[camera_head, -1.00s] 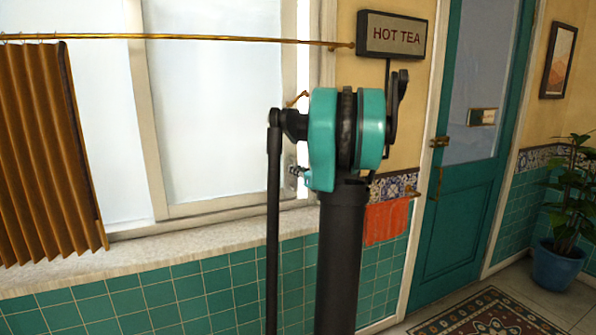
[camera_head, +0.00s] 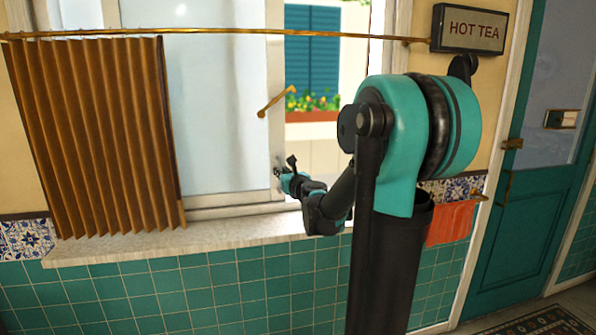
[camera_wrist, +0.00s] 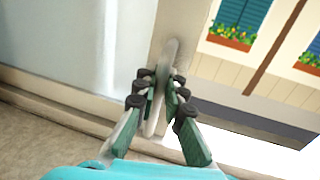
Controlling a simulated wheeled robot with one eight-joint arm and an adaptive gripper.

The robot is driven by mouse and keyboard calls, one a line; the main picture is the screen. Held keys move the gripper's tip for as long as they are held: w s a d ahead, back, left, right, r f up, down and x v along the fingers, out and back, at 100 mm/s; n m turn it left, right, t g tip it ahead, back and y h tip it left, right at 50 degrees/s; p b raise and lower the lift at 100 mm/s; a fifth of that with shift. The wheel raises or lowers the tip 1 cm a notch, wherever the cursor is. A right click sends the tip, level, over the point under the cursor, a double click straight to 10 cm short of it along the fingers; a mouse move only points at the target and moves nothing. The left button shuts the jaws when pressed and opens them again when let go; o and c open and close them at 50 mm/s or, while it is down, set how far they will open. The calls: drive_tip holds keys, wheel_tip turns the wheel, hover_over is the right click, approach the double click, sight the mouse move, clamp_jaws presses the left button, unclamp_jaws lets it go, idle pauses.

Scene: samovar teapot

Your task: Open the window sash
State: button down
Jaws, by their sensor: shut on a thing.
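The window sash (camera_head: 225,110) has frosted glass in a pale frame. It stands partly open, with a gap at its right showing the outside. In the wrist view the sash's edge frame (camera_wrist: 182,35) rises just beyond the fingers, with a pale upright handle bar (camera_wrist: 170,58) on it. My gripper (camera_wrist: 161,88) has its fingers on both sides of this bar, closed on it. In the head view my gripper (camera_head: 283,180) is small at the lower part of the sash's right edge, and the handle is mostly hidden there.
A brown pleated curtain (camera_head: 95,140) hangs from a brass rod (camera_head: 230,32) at the left. A brass lever (camera_head: 275,101) shows above my gripper. The stone sill (camera_head: 180,238) is clear. A red towel (camera_head: 450,223) and a teal door (camera_head: 520,215) are at the right.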

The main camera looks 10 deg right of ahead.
drive_tip(key=shift+a, duration=1.55)
drive_tip(key=c, duration=1.6)
unclamp_jaws()
drive_tip(key=v, duration=1.2)
